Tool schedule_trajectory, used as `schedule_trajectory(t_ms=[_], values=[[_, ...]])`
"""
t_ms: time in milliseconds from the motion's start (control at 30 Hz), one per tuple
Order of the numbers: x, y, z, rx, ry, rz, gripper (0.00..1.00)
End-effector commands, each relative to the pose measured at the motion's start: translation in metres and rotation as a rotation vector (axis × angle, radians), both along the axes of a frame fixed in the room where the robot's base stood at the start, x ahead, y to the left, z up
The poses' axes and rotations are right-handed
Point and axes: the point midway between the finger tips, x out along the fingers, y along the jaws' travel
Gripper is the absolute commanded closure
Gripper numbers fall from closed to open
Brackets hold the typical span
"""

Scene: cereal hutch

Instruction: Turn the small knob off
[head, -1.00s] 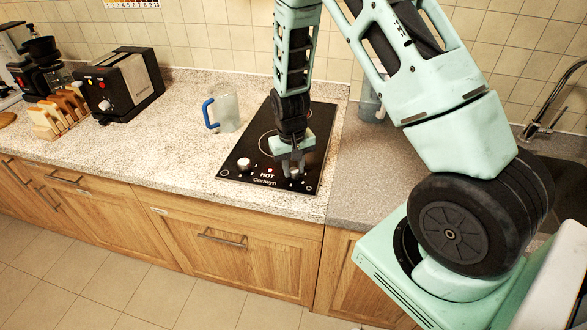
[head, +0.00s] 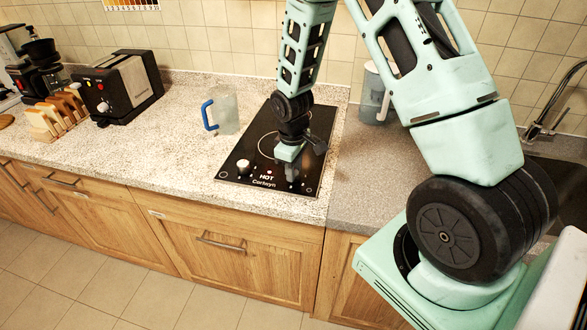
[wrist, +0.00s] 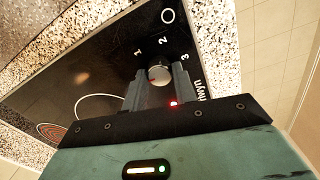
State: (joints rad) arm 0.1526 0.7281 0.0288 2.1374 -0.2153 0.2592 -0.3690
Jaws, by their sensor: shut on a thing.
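The black cooktop (head: 225,172) is set in the counter and has two knobs along its front. My gripper (head: 292,178) points down at the right-hand knob and hides most of it in the head view. In the wrist view, this small grey knob (wrist: 158,73) sits between the tips of my gripper (wrist: 159,82), which is shut on it. The other knob (head: 243,165), white, stands free to the left.
A red light (wrist: 173,103) glows beside the held knob. A clear mug with a blue handle (head: 208,114) stands left of the cooktop. A toaster (head: 120,88) and bread rack are farther left. The counter's front left is clear.

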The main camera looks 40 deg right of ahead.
Motion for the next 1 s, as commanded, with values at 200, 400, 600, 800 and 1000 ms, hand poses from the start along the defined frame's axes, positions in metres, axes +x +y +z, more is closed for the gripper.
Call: schedule_trajectory(t_ms=[200,400,600,800,1000], values=[[0.0002,-0.0007,0.0005,-0.001,-0.001,0.033,0.95],[0.0002,-0.0007,0.0005,-0.001,-0.001,0.038,0.95],[0.0003,-0.0006,0.0005,-0.001,-0.001,0.037,0.70],[0.0002,-0.0004,0.0004,-0.001,-0.001,0.037,0.51],[0.0002,-0.0002,0.0019,-0.001,-0.001,0.036,0.51]])
